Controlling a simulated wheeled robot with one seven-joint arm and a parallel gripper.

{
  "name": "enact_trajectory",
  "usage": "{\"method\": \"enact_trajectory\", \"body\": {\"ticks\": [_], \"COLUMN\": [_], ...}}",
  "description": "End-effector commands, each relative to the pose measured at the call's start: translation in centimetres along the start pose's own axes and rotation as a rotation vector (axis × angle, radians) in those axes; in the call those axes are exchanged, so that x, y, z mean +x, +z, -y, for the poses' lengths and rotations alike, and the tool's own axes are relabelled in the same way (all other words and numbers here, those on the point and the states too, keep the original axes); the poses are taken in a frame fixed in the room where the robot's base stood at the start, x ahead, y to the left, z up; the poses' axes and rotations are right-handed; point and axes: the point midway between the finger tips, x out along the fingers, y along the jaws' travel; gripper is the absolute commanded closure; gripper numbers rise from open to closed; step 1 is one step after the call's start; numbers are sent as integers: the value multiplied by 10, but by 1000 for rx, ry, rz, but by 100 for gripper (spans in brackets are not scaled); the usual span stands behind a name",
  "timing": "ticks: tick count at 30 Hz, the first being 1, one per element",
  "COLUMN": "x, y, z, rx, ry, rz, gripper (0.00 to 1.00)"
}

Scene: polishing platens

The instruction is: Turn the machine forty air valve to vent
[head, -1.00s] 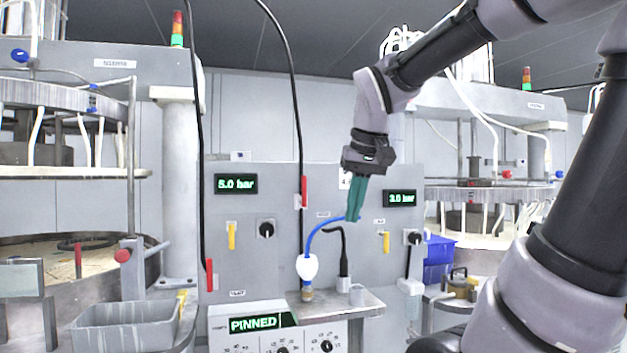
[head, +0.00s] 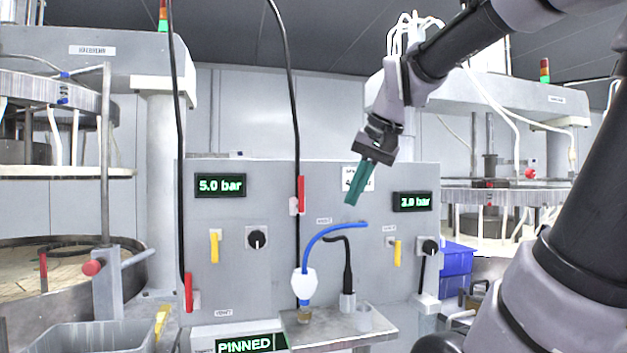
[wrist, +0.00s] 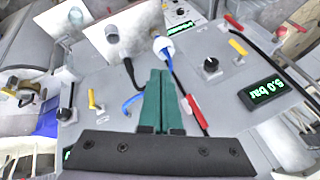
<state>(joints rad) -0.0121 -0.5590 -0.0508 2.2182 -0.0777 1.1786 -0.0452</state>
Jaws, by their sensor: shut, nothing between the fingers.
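A grey panel (head: 330,270) faces me, with a white sign (head: 351,172) starting with a 4, partly hidden by my gripper. It carries a left yellow lever (head: 214,247), a right yellow lever (head: 397,252), a left black knob (head: 257,239) and a right black knob (head: 429,246). Red handles (head: 300,190) (head: 188,292) sit on black hoses. I cannot tell which of these is the machine forty air valve. My gripper (head: 352,200) is shut and empty, its green fingers in front of the panel's upper right. The wrist view shows the fingers (wrist: 161,75) together, pointing at the panel.
Displays read 5.0 bar (head: 220,186) and apparently 3.0 bar (head: 415,201). A blue hose (head: 328,230) with a white bulb (head: 305,284) arches above a small shelf (head: 375,325). A PINNED display (head: 245,345) is below. Polishing machines stand both sides.

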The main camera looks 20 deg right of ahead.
Motion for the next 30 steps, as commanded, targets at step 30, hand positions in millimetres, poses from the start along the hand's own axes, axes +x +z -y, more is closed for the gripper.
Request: {"method": "enact_trajectory", "body": {"ticks": [30], "x": [-38], "y": [-170], "z": [66], "rx": [204], "ry": [63], "rz": [282], "gripper": [100]}}
